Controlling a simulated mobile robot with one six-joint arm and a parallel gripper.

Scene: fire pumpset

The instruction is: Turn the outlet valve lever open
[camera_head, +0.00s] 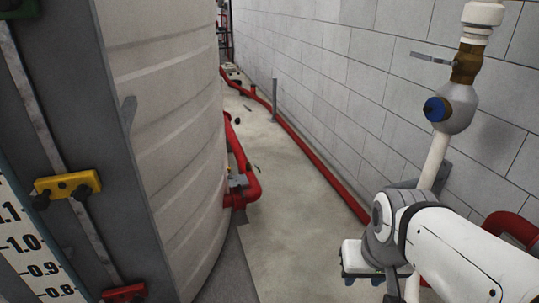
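A vertical white pipe (435,162) stands by the wall at the right. It carries a brass valve (466,63) near the top, with a thin grey lever (431,58) pointing left, roughly across the pipe. Below it is a grey rounded fitting (459,107) with a blue knob (436,109) facing left. Which of these is the outlet valve is not marked. My white arm is at the lower right, in front of the lower pipe and well below the lever. I make out no gripper fingers in this view.
A large pale ribbed tank (165,130) fills the left, with a grey post, yellow clamp (68,185) and level scale (30,245) before it. A red pipe (315,155) runs along the block wall (330,70). The concrete floor (285,225) between is mostly clear.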

